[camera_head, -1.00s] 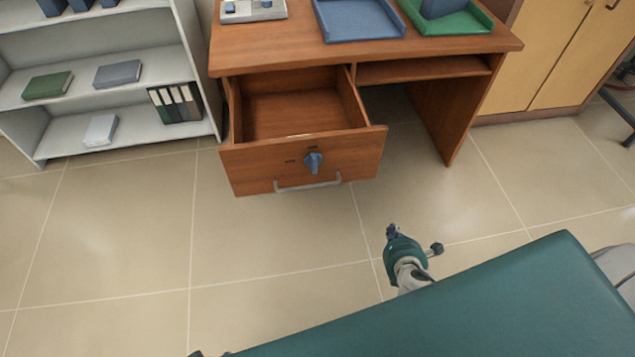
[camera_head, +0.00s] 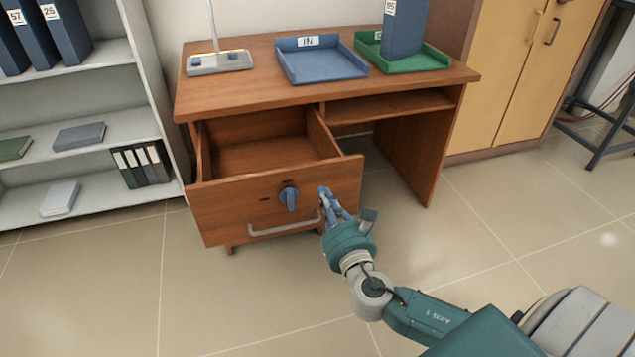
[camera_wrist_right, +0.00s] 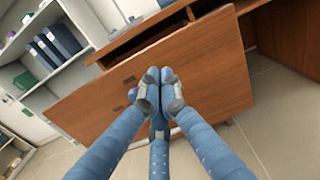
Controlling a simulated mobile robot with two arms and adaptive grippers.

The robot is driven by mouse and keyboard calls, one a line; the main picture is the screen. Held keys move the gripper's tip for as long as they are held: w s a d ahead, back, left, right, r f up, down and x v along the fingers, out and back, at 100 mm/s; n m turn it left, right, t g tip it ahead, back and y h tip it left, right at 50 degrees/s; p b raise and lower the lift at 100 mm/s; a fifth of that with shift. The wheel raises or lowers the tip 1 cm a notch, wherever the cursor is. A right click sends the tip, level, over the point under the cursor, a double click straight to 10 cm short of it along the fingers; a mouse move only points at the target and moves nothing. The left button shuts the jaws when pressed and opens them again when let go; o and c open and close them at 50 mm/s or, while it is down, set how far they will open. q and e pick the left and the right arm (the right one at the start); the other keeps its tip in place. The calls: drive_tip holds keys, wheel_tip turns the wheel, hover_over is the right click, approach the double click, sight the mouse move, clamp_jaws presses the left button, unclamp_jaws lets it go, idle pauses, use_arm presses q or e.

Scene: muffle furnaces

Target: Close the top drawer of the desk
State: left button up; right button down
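The desk's (camera_head: 250,88) top drawer (camera_head: 235,207) is pulled out, and its empty wooden inside shows in the head view. Its front carries a blue knob (camera_head: 289,197) and a grey bar handle (camera_head: 283,228). My right gripper (camera_head: 328,196) is in front of the right part of the drawer front, near the handle's right end. In the right wrist view, its blue fingers (camera_wrist_right: 158,88) are drawn together at the tips with nothing seen between them. The drawer front (camera_wrist_right: 205,70) lies just beyond them; contact cannot be told. My left gripper is not in view.
A blue tray (camera_head: 322,77), a green tray (camera_head: 433,64) with a blue binder (camera_head: 403,28), and a grey device (camera_head: 219,64) stand on the desk. A white shelf (camera_head: 88,97) is at left, a yellow cabinet (camera_head: 500,80) at right. The floor in front is clear.

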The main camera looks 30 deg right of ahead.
sight(315, 173)
drive_tip(key=x, duration=0.4)
drive_tip(key=shift+w+d, duration=0.15)
drive_tip(key=shift+w, duration=0.2)
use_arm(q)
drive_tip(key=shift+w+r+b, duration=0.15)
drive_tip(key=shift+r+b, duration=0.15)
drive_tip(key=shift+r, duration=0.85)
use_arm(e)
drive_tip(key=shift+w+d, duration=0.1)
drive_tip(key=shift+w, duration=0.6)
drive_tip(key=shift+w, duration=0.1)
